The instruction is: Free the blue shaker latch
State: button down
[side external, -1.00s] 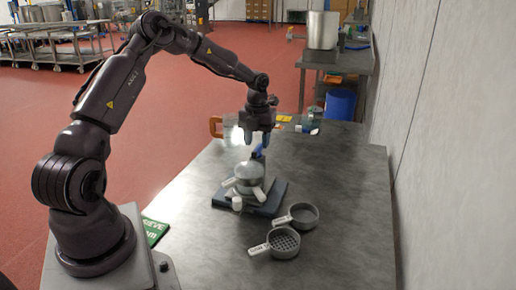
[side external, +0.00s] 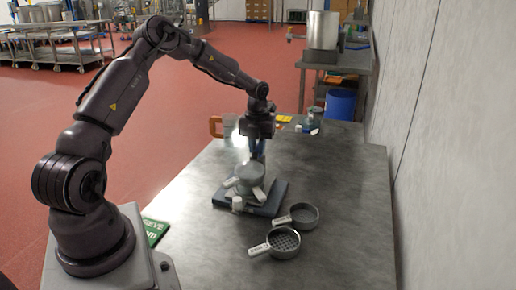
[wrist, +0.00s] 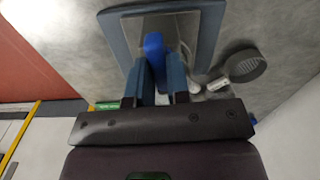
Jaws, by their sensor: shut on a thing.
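The shaker (side external: 250,174) is a round grey unit with pale arms, standing on a dark blue base plate (side external: 266,206) on the metal table. The blue latch (wrist: 154,44) is an upright bright blue piece at the shaker's back. My gripper (side external: 258,152) points straight down over the back of the shaker. In the wrist view its two blue fingers (wrist: 164,66) are shut on the latch, one on each side. The fingers hide most of the latch in the side view. The wrist view shows the base plate's rim (wrist: 118,38) around it.
A mesh sieve (side external: 284,241) and another round grey pan (side external: 304,216), both with white-labelled handles, lie right of the shaker. A green card (side external: 155,231) lies at the left edge. Jars and an orange-handled item (side external: 215,127) stand behind. The table's right side is clear.

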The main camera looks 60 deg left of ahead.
jog(key=n, duration=1.7)
jog(key=shift+n, duration=0.3)
jog(key=c, duration=0.9)
grip_release()
jog(key=shift+r, duration=2.55)
